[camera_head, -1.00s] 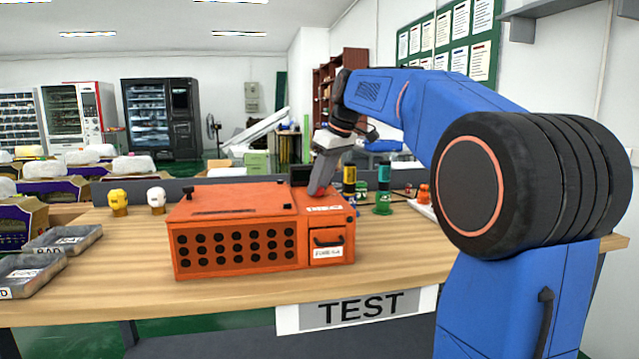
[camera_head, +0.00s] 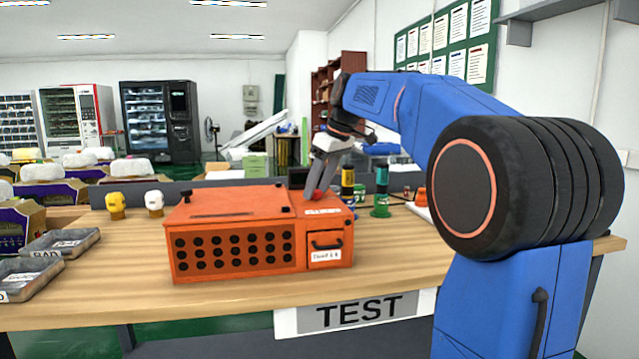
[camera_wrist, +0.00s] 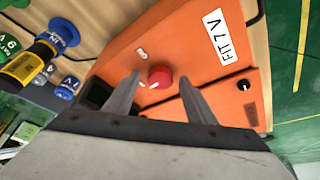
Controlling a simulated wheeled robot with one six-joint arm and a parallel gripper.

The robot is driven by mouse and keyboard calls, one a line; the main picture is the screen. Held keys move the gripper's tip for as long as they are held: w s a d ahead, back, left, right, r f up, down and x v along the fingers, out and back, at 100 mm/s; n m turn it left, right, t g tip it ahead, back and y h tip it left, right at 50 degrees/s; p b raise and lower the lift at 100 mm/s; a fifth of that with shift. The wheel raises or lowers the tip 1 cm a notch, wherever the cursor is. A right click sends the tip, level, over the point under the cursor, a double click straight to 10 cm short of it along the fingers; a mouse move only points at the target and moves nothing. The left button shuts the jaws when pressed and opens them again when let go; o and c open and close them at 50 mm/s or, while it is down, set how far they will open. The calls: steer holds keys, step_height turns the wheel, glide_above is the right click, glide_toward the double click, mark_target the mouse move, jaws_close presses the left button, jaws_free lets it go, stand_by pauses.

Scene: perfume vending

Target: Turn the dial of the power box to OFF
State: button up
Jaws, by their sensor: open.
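The orange power box (camera_head: 235,228) stands on the wooden table, with rows of black round holes in its front. Its red round dial (camera_wrist: 160,76) is on the top face in the wrist view, with small white marks beside it. The dial also shows as a small red spot in the head view (camera_head: 318,195). My gripper (camera_wrist: 160,78) is open, one finger on each side of the dial. In the head view my gripper (camera_head: 316,190) points down over the right part of the box top. I cannot tell whether the fingers touch the dial.
A small black knob (camera_wrist: 243,85) is on the box top. Yellow-black (camera_head: 347,183) and green-black (camera_head: 381,190) cylinders stand right behind the box. Grey metal trays (camera_head: 62,241) and yellow (camera_head: 116,203) and white (camera_head: 154,202) items are at left. The table's front strip is clear.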

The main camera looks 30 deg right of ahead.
steer(key=v, duration=1.7)
steer(key=shift+r, duration=0.2)
steer(key=shift+s, duration=0.1)
steer(key=s+a+f+m, duration=0.2)
steer(key=s+a+f, duration=0.2)
steer(key=s+f, duration=0.6)
steer(key=s+a+f+m+h, duration=0.1)
steer(key=s+a+f, duration=0.3)
steer(key=s+f, duration=0.6)
steer(key=s+a+f+m+t+h, duration=0.1)
steer(key=s+a+f+m, duration=0.2)
steer(key=s+f, duration=0.7)
step_height(320, 180, down, 14)
steer(key=shift+a+f, duration=0.1)
steer(key=shift+a, duration=0.35)
